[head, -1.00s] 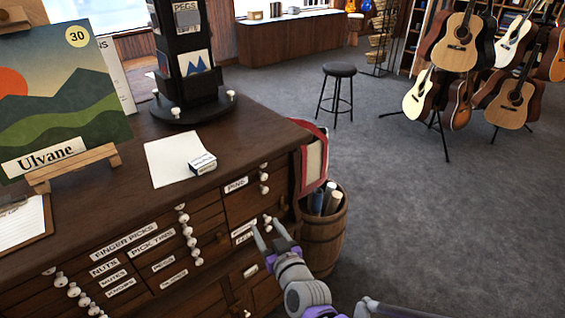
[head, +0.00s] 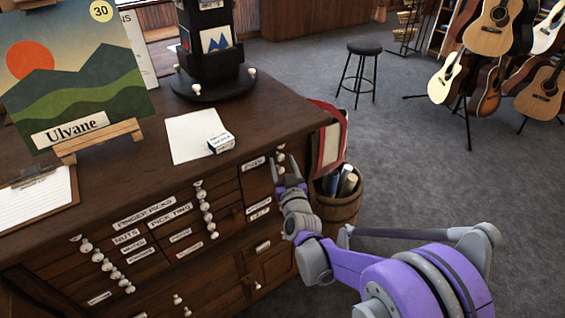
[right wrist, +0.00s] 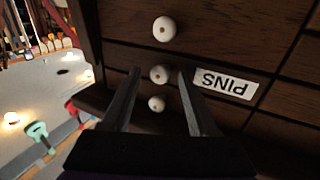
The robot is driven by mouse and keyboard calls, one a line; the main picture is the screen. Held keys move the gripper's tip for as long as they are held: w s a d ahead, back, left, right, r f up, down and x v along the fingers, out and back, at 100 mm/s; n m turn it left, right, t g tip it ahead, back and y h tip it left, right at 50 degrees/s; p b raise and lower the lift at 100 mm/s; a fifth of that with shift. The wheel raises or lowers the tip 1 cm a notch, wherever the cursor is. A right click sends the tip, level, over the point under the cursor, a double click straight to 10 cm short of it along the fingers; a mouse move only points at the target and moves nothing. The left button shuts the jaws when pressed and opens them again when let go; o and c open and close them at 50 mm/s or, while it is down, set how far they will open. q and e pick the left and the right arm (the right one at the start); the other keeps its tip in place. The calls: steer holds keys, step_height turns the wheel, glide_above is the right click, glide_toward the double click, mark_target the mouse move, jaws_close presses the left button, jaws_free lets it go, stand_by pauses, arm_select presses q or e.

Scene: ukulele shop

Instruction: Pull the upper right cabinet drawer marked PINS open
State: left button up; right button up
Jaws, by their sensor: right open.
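The drawer marked PINS (head: 254,163) is at the upper right of the dark wooden cabinet, and its front looks flush with the others. In the right wrist view its label (right wrist: 224,83) appears upside down, level with a round white knob (right wrist: 159,75). My right gripper (head: 287,163) is open at the cabinet's right end, near the white knobs. In the right wrist view its fingers (right wrist: 159,73) lie on either side of that knob. I cannot tell whether they touch it. My left gripper is not in view.
Other white knobs sit close by, one (right wrist: 164,28) apart from the fingers and another (right wrist: 156,103) between them in the picture. A barrel (head: 342,200) with rolls stands just right of the cabinet. A small box (head: 221,143) lies on top. Open carpet extends to the right.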

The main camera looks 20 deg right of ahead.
steer(key=shift+w, duration=0.25)
jaws_close()
stand_by(1.4)
